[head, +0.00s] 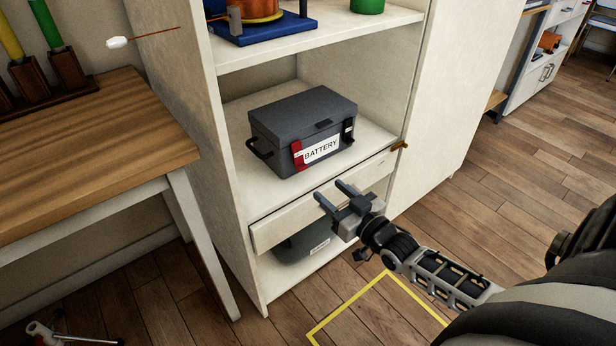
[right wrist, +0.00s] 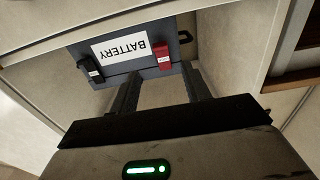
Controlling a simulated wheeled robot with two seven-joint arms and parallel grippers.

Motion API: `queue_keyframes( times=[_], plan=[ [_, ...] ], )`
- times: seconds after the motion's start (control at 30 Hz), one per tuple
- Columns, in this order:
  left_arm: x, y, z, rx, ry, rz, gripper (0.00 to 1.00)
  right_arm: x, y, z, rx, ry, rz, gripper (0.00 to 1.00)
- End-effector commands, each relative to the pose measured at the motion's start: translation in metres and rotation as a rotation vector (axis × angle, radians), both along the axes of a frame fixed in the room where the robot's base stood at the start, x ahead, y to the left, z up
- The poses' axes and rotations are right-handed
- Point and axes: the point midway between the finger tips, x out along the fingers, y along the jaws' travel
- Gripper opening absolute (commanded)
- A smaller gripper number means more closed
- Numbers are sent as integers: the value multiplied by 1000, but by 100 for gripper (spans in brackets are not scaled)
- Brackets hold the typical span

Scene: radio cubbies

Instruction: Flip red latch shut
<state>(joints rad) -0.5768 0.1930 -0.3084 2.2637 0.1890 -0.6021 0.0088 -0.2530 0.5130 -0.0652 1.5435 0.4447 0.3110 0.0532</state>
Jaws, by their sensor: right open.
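The dark grey battery box (head: 300,120) sits on the middle shelf of a cream cabinet, with a white BATTERY label (head: 321,149) on its front. The red latch (head: 297,157) is on the front, left of the label; it also shows in the right wrist view (right wrist: 162,58). I cannot tell clearly how far it is flipped. A black latch (head: 348,130) is at the right end of the front. My right gripper (head: 331,190) is open and empty, in front of and below the box, its fingers pointing toward the cabinet and apart from the latch. My left gripper is not in view.
A shallow drawer front (head: 300,205) lies under the box's shelf, near my right gripper. A grey object (head: 300,243) stands below it. The cabinet door (head: 450,90) is open at the right. A wooden table (head: 90,150) stands left. Yellow tape (head: 345,302) marks the floor.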

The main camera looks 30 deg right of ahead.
Motion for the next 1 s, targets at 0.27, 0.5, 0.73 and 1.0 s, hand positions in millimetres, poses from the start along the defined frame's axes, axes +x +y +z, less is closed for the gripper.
queue_keyframes(
  times=[0.27,0.5,0.73,1.0],
  plan=[
    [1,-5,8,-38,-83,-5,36,59,4,-2,0,-2,0,47],
    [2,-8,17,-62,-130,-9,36,87,6,-1,0,0,0,47],
    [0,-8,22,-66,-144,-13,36,91,6,-1,1,3,0,47],
    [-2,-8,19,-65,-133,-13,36,91,6,-1,1,2,0,11]
  ],
)
